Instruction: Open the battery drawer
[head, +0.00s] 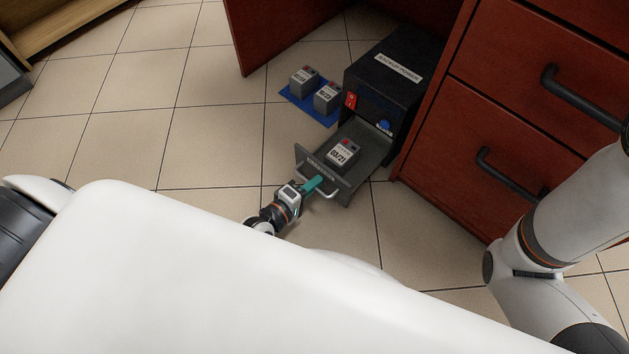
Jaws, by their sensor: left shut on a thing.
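The battery drawer (373,160) is a grey tray that stands pulled out from the front of the black backup power unit (383,62) on the floor. A battery (343,153) with a label reading 03/21 lies in the drawer. My left gripper (315,186) is at the drawer's front panel, shut on the light-coloured drawer handle (330,194). Its teal fingers hide part of the handle. My right gripper is not in view; only my right arm shows at the right edge.
Two more batteries (303,80) (327,98) stand on a blue mat (302,103) left of the unit. A red cabinet with black handles (512,170) stands right of the unit. A red panel (272,37) rises behind the mat. Tiled floor at left is clear.

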